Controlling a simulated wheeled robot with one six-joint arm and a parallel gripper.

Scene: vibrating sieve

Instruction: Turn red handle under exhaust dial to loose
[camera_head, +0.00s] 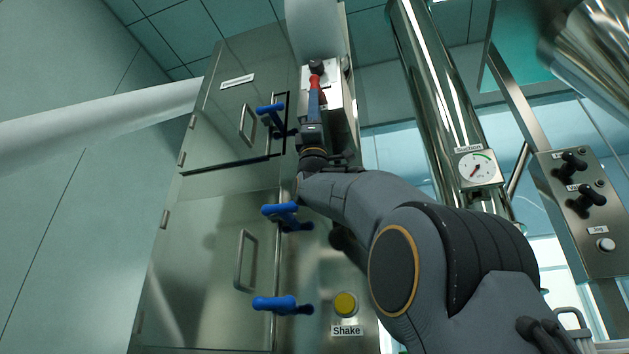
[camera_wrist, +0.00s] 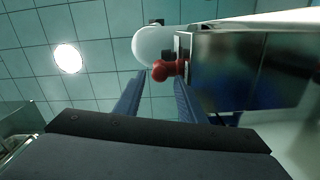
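The red handle (camera_wrist: 161,71) shows in the wrist view as a round red knob on the side of a metal box (camera_wrist: 250,65). It lies just beyond and between the two blue fingertips of my gripper (camera_wrist: 159,80), which are spread apart with a gap on each side. In the head view the red handle (camera_head: 315,83) is at the front of the box on the upper panel, and my gripper (camera_head: 314,98) reaches up to it from below. Whether a finger touches it I cannot tell. No exhaust dial face is readable on this box.
Metal cabinet doors with blue latches (camera_head: 280,212) stand left of my arm. A yellow Shake button (camera_head: 346,304) is below. A round gauge (camera_head: 477,168) sits on a pipe at right, with a switch panel (camera_head: 580,215) beyond. Open space lies left of the handle in the wrist view.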

